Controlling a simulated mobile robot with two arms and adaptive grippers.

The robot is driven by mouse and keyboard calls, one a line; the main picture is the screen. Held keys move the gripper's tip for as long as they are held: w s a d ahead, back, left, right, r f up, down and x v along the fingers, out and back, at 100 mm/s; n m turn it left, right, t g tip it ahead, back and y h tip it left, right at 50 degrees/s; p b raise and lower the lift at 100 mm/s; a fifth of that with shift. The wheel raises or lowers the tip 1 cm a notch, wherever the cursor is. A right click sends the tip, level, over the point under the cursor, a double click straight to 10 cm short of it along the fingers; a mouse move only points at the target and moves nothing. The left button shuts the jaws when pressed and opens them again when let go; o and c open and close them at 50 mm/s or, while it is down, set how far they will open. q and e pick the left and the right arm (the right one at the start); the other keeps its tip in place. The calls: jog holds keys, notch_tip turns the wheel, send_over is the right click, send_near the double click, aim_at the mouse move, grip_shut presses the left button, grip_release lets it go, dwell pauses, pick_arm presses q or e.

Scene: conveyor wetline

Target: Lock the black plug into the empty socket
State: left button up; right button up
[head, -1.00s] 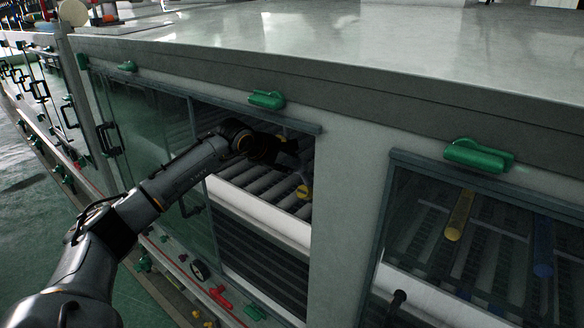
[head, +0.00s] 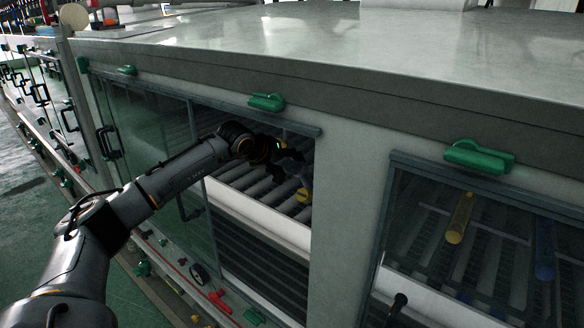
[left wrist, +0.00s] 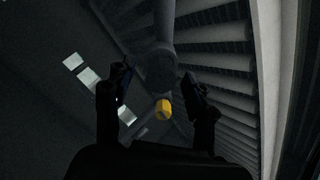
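My left gripper (head: 287,164) reaches through the open window of the grey machine. In the left wrist view its two dark fingers (left wrist: 157,101) stand wide apart, open, with nothing gripped. A grey pipe (left wrist: 164,22) with a dark round fitting (left wrist: 157,68) shows between and beyond the fingers. A yellow nozzle-like piece (left wrist: 163,109) lies below that fitting; a yellow piece (head: 304,194) also shows just below the gripper in the head view. I cannot clearly tell the black plug or the empty socket in the dark interior. My right gripper is not in view.
Grey slatted rollers (head: 265,194) and a white rail (head: 258,217) lie inside below the gripper. A glass door (head: 150,160) is left of the opening. A wide pillar (head: 350,185) stands right of it. Green handles (head: 266,102) sit above.

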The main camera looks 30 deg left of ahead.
pick_arm(q)
jog(key=shift+s, duration=0.1)
jog(key=v, duration=1.2)
jog(key=shift+f, duration=0.1)
